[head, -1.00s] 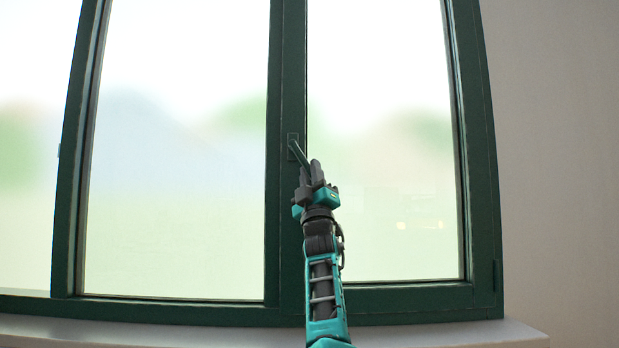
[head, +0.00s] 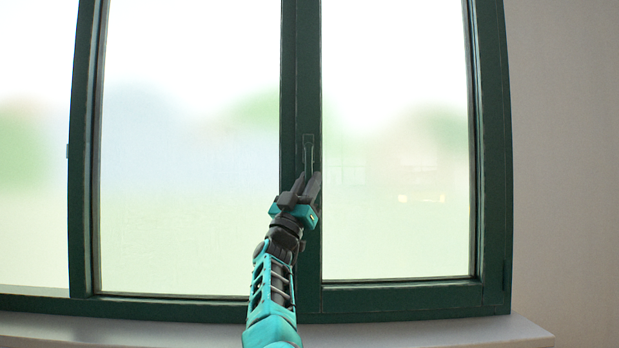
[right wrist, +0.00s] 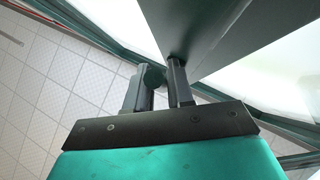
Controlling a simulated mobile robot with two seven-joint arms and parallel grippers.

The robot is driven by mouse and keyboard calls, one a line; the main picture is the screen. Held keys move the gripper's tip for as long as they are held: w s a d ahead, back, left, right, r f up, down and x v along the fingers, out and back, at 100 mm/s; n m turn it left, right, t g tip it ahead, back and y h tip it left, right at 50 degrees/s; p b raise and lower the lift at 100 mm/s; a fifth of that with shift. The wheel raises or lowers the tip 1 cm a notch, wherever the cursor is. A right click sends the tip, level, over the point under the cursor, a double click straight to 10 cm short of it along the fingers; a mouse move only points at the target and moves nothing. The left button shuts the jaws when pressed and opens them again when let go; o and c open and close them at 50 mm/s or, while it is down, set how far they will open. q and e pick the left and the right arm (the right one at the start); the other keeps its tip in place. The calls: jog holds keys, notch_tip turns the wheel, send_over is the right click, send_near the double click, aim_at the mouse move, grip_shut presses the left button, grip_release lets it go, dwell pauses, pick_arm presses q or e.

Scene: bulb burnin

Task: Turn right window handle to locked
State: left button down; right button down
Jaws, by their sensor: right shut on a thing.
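The right window handle (head: 308,151) is a dark lever on the green middle frame post of the window. In the head view it points straight down from its base plate, along the post. My right gripper (head: 308,184) is shut on the lower part of the handle, and its fingers hide the handle's end. In the right wrist view the gripper's fingers (right wrist: 162,88) stand close against the frame, with a dark rounded piece of the handle (right wrist: 152,76) between them. My left gripper is not in view.
The right window sash (head: 400,293) looks closed in its green frame. A pale sill (head: 150,328) runs below the window. A bare wall (head: 565,150) is on the right. The wrist view shows a tiled floor (right wrist: 50,90).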

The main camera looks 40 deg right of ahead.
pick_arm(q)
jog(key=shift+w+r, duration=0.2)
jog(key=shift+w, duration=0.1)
pick_arm(e)
jog(key=shift+r, duration=0.1)
jog(key=c, duration=1.1)
grip_release()
jog(key=shift+w, duration=0.1)
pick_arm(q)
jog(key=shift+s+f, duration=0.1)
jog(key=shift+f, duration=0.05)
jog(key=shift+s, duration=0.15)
